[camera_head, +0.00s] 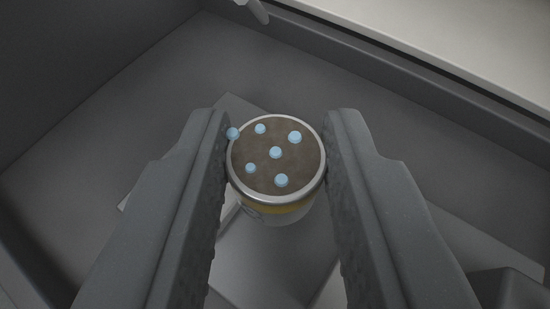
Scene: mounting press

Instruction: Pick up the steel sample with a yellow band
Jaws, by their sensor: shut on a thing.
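The steel sample (265,187) is a round cylinder with a bright metal rim and a brown top dotted with several light blue bumps. A yellow band shows on its side just below the rim. My gripper (277,150) has one dark grey finger on each side of the sample, and both fingers touch it near the rim. The gripper is shut on the sample. The lower part of the sample and what lies directly under it are hard to make out.
Below is a grey recessed floor (130,115) with dark walls on the left. A pale ledge (450,40) runs along the upper right. A light grey part (253,10) juts in at the top. A dark block (508,288) sits at the lower right.

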